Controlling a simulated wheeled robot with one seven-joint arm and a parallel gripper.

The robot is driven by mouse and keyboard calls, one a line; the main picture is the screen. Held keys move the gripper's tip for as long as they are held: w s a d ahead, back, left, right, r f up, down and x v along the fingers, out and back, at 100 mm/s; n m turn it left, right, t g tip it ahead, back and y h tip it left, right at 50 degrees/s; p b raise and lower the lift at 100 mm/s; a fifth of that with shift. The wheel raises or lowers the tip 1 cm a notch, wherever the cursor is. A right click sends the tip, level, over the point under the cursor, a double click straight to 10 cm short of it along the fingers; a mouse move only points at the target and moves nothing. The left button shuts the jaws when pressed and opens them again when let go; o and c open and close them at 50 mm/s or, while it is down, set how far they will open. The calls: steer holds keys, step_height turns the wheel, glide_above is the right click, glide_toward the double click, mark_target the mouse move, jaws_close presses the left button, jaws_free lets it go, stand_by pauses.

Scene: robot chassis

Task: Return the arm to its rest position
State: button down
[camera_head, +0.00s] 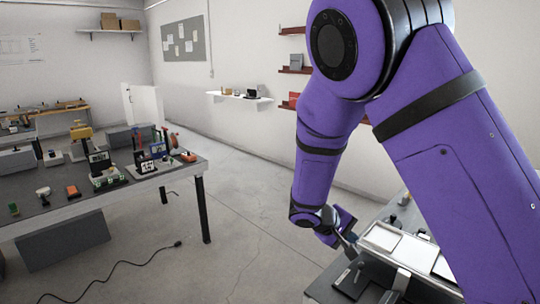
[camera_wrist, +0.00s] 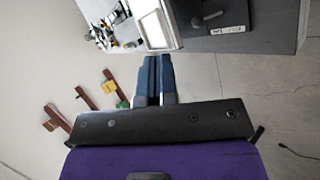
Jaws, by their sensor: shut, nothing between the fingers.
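My purple arm (camera_head: 320,150) reaches down across the right side of the head view, bent at the elbow. My gripper (camera_head: 350,240) is at its low end, over the left edge of a bench at the lower right. In the wrist view my gripper (camera_wrist: 154,98) shows its two blue-grey fingers together with nothing between them. In that view the fingertips appear near a white-topped tray. Whether they touch it I cannot tell.
The tray (camera_head: 402,247) sits on the right bench (camera_head: 325,288), with small items around it. A cluttered table (camera_head: 85,205) stands at left. Open floor (camera_head: 240,235) lies between them. A black cable (camera_head: 115,264) lies on the floor. A wall shelf (camera_head: 240,97) is behind.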

steer(key=s+d+r+m+y, duration=0.2)
steer(key=s+d+r+y, duration=0.25)
steer(key=s+r, duration=0.6)
steer(key=s+d+r+m+y, duration=0.2)
steer(key=s+d+r+y, duration=0.25)
steer(key=s+r, duration=0.6)
steer(key=s+r+t, duration=0.2)
steer(key=s+r, duration=0.3)
steer(key=s, duration=0.2)
steer(key=shift+s+a+m+t+y, duration=0.2)
steer(key=shift+a+m+t+y, duration=0.1)
steer(key=shift+a, duration=0.05)
